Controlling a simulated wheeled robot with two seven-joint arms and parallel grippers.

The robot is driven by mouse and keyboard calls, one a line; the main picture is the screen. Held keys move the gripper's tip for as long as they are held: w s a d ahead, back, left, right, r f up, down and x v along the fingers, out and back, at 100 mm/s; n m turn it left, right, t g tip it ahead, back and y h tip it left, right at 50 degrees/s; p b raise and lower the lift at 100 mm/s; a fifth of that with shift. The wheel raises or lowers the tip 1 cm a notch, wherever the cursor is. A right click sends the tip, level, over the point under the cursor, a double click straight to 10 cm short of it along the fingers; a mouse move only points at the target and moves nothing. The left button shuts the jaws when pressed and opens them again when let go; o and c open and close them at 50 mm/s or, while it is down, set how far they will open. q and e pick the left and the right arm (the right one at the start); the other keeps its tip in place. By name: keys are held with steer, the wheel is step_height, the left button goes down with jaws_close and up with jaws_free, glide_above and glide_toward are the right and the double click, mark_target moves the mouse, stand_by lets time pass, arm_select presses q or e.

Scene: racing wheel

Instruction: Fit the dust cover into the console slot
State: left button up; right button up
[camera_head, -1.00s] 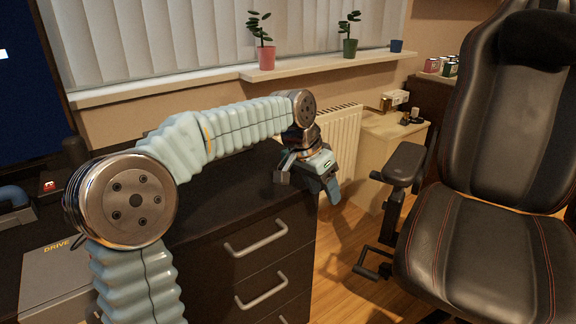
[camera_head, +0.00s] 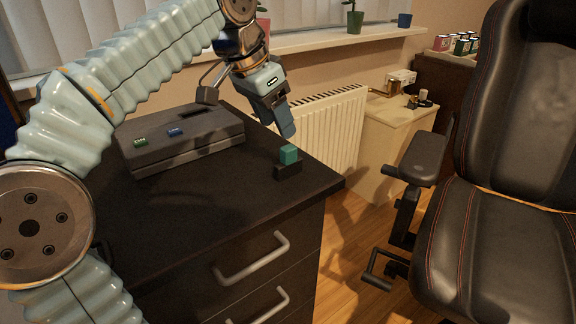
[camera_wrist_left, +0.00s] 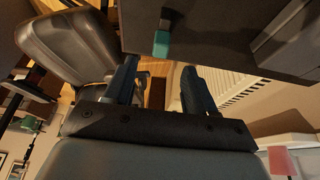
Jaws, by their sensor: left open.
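A small teal block (camera_head: 289,155), which looks like the dust cover, sits upright in a low black holder (camera_head: 288,170) near the desk's right edge. It also shows in the left wrist view (camera_wrist_left: 161,44), beyond the fingertips. The console looks to be the dark grey box (camera_head: 185,141) at the back of the desk, with small green and blue pieces on its top; I cannot make out an empty slot. My left gripper (camera_head: 283,120) is open and empty, above and slightly behind the teal block, apart from it. My right gripper is not in view.
The dark desk top (camera_head: 200,215) is clear in front of the grey box. A radiator (camera_head: 335,125) and a wooden cabinet (camera_head: 385,150) stand beyond the desk. A black racing seat (camera_head: 500,200) is at the right. A window sill (camera_head: 320,42) with plants runs behind.

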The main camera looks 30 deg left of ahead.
mark_target(288, 147)
arm_select(q)
steer(key=b+x, duration=0.1)
steer(key=x, duration=0.7)
steer(key=shift+w+f+b, duration=0.2)
steer(key=shift+b, duration=0.15)
jaws_close()
